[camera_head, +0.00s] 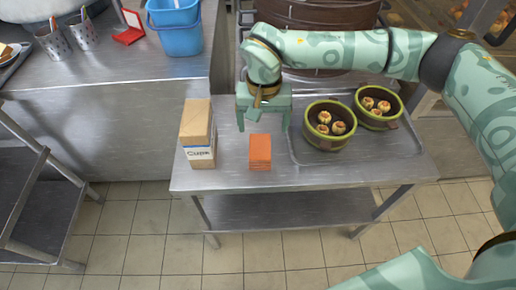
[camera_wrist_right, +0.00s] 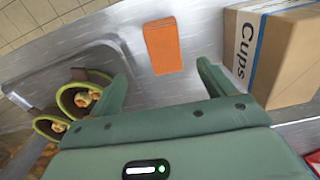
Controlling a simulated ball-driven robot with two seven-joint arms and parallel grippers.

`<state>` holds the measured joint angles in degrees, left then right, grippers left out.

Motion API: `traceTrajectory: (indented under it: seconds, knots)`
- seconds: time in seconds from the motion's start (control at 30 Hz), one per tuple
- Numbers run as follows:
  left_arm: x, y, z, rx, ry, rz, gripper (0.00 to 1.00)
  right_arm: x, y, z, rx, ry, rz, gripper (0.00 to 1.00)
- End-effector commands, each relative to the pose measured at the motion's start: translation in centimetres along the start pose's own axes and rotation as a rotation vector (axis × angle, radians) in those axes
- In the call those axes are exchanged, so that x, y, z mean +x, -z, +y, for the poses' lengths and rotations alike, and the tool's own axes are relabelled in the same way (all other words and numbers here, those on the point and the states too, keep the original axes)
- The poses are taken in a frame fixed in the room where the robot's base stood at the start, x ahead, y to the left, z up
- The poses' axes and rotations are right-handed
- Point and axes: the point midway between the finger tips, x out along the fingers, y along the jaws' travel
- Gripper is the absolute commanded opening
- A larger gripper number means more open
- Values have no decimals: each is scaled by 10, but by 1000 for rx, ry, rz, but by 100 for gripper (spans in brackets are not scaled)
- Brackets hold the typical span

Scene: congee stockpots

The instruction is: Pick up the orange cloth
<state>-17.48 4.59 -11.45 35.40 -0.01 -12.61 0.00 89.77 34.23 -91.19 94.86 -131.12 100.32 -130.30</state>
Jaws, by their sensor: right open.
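The orange cloth (camera_head: 260,151) is a folded orange rectangle lying flat on the steel table, near its front edge. It also shows in the right wrist view (camera_wrist_right: 162,46), in line with the gap between the fingers and beyond their tips. My right gripper (camera_head: 263,126) is green, open and empty, and is behind the cloth in the head view, apart from it. Both its fingers show in the right wrist view (camera_wrist_right: 163,68). My left gripper is not in view.
A cardboard cups box (camera_head: 201,155) stands close left of the cloth. A tray (camera_head: 395,165) with two bamboo steamers (camera_head: 330,142) (camera_head: 379,122) of buns is on the right. A large brown steamer (camera_head: 315,18) stands behind. Bare steel lies between cloth and tray.

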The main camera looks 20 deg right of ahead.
Motion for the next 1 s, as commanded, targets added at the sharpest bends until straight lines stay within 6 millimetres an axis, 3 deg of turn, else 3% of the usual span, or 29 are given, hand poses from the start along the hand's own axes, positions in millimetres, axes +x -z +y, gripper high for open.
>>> traceTrajectory:
  seconds: [0.03,0.2,0.47,0.73,1.0]
  knots:
    - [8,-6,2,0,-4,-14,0,21,-1,0,1,-2,-9,82]
    - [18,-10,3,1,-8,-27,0,54,0,-1,2,-1,-6,82]
    - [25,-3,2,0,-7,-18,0,71,1,-2,2,2,-3,82]
    - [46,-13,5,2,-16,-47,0,115,3,-7,3,0,-7,82]
    - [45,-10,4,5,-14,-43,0,115,4,-7,3,2,0,79]
